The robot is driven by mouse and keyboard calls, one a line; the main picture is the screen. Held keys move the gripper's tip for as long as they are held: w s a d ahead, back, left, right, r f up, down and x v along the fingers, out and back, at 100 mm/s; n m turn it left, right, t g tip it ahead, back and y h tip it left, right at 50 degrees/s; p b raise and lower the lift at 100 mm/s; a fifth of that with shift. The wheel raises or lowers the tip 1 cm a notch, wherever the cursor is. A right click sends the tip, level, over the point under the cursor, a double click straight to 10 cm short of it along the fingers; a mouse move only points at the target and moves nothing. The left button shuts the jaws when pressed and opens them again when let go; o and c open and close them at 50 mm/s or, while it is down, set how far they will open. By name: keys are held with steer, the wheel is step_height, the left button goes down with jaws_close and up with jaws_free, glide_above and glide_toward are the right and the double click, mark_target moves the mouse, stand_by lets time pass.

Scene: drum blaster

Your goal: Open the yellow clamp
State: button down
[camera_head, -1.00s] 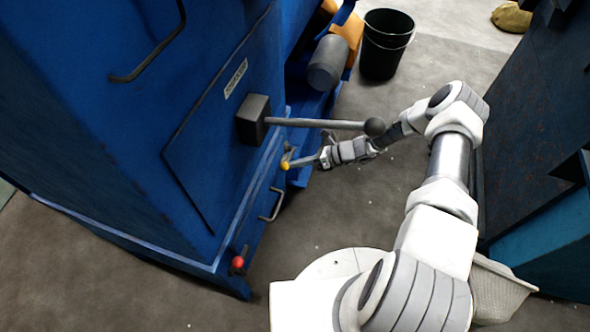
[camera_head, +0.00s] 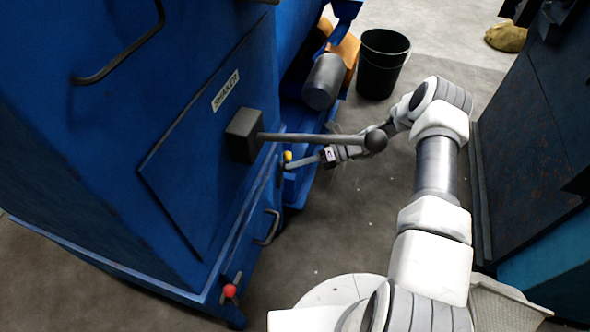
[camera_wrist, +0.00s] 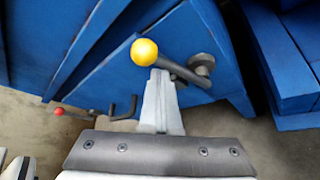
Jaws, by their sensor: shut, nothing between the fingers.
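The yellow clamp's ball knob (camera_head: 287,156) is on the lower edge of the blue machine, just above my fingertips. In the wrist view, the yellow ball (camera_wrist: 144,52) sits at the end of a dark lever (camera_wrist: 182,72) that runs right to a round grey pivot (camera_wrist: 202,65). My gripper (camera_head: 289,167) is shut and empty. In the wrist view, my gripper's fingertips (camera_wrist: 160,73) lie right by the lever, just below and right of the ball; I cannot tell whether they touch it. The clamp's lever is hardly visible in the head view.
A red-knobbed clamp (camera_head: 229,291) and a dark handle (camera_head: 268,228) are on the machine nearer me. A long black-knobbed lever (camera_head: 320,139) juts over my wrist. A black bucket (camera_head: 380,65) stands behind. Another dark machine (camera_head: 525,150) stands right of my arm.

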steer(key=shift+w+d+r+b, duration=0.1)
steer(key=shift+w+d+b, duration=0.25)
steer(key=shift+w, duration=0.35)
steer(key=shift+w+d+r, duration=0.1)
steer(key=shift+w+r, duration=0.05)
steer(key=shift+w, duration=0.15)
